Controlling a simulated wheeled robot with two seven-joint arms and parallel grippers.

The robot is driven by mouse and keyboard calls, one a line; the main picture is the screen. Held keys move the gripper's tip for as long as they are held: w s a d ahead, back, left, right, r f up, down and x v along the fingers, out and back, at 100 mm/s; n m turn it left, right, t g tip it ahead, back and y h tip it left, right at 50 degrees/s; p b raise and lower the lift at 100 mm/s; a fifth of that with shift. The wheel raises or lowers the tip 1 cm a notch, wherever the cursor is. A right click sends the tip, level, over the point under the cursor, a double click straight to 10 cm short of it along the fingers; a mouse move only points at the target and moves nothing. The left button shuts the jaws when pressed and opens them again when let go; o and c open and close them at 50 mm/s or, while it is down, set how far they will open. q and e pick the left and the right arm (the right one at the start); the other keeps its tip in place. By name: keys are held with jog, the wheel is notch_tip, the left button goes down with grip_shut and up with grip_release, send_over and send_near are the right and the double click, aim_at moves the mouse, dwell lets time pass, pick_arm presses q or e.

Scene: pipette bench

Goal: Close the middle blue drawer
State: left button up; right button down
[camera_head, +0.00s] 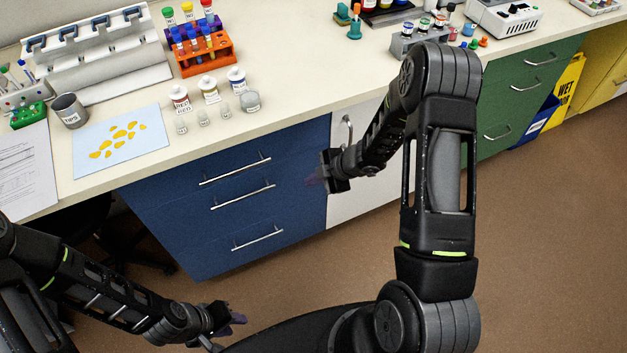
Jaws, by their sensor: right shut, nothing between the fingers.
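The blue drawer unit under the bench has three drawers with silver bar handles. The middle blue drawer (262,204) looks flush with the drawers above and below it, and I see no clear gap around it. My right gripper (314,181) is shut and empty by the right edge of the blue front, to the right of the middle handle; whether it touches the front I cannot tell. My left gripper (238,319) is low in front of the unit, below the bottom drawer, apart from it. Its fingers are too small and dark to read.
The top blue drawer (210,164) and bottom blue drawer (205,257) look shut. A white cabinet door (352,194) adjoins on the right, then green drawers (515,95). A yellow wet-floor sign (572,82) stands farther right. Bottles and racks stand on the bench. Brown floor (540,250) is clear.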

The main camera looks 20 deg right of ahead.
jog(key=p+v, duration=0.1)
jog(key=v, duration=0.7)
jog(key=shift+r, duration=0.2)
jog(key=shift+w, duration=0.15)
jog(key=s+a+f+m+h, duration=0.1)
jog(key=s+a+f+m, duration=0.55)
jog(key=m, duration=0.75)
jog(key=s+a+f+m+g, duration=0.2)
jog(key=s+a+f, duration=0.1)
jog(key=s+a, duration=0.4)
jog(key=s+a+f+m+g, duration=0.2)
jog(key=s+a+g, duration=0.1)
jog(key=s+a, duration=0.5)
jog(key=shift+s+f+m, duration=0.2)
jog(key=shift+f+m, duration=0.1)
jog(key=shift+f, duration=0.1)
